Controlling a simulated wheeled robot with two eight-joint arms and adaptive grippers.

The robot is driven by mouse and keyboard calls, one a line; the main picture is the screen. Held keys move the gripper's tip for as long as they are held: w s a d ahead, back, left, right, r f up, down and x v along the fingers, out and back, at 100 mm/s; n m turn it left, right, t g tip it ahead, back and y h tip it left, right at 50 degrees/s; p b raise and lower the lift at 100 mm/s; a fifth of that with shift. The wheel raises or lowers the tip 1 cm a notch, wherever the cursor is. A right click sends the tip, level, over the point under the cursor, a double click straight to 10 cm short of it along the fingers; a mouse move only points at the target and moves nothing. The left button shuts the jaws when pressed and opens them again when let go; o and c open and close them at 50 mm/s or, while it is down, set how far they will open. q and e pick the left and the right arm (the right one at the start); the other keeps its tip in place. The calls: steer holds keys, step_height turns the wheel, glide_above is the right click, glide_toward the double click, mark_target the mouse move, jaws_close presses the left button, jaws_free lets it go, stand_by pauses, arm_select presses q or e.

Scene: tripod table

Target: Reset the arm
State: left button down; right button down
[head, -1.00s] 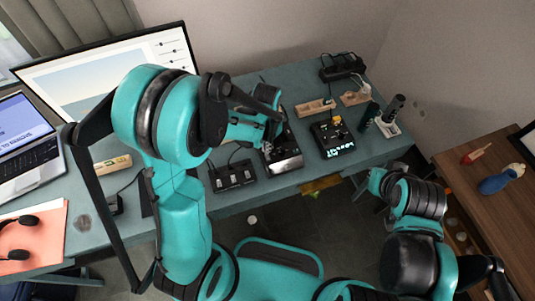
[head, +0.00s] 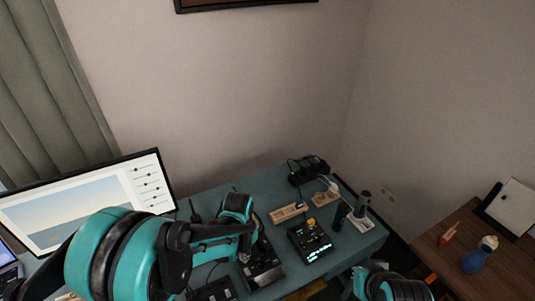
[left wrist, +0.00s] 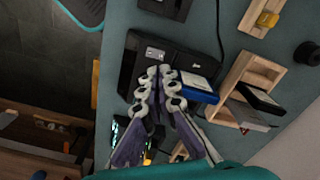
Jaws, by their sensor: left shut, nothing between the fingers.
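My left arm (head: 110,255), teal and black, comes in from the lower left of the head view and reaches over the desk. Its gripper shows in the left wrist view (left wrist: 160,74), with its two jointed grey and white fingers shut together and empty. It is over a black boxy device (left wrist: 150,58), beside a blue-edged card-like piece (left wrist: 198,86). In the head view the fingers are hard to make out against the dark device (head: 262,268). Part of my right arm (head: 392,287) shows at the bottom edge; its gripper is not seen.
The teal desk (head: 268,188) also holds a monitor (head: 85,205), a black device with a lit display (head: 309,240), wooden blocks (head: 289,212), a power strip (head: 308,170) and a dark upright cylinder (head: 362,204). A brown side table (head: 425,255) stands right. Walls close off the back.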

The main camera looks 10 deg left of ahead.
arm_select(q)
steer(key=shift+r, duration=0.1)
steer(key=s+a+r+n+t+b, duration=0.1)
steer(key=s+a+r+n+t, duration=0.1)
steer(key=s+r, duration=0.3)
steer(key=s+a+r+n+t+b, duration=0.1)
steer(key=s+a+r+n+t, duration=0.1)
steer(key=s+r+t, duration=0.3)
steer(key=shift+s+a+r+n+b, duration=0.15)
steer(key=shift+a+r+n+b, duration=0.35)
steer(key=shift+r, duration=0.9)
steer(key=shift+d, duration=0.15)
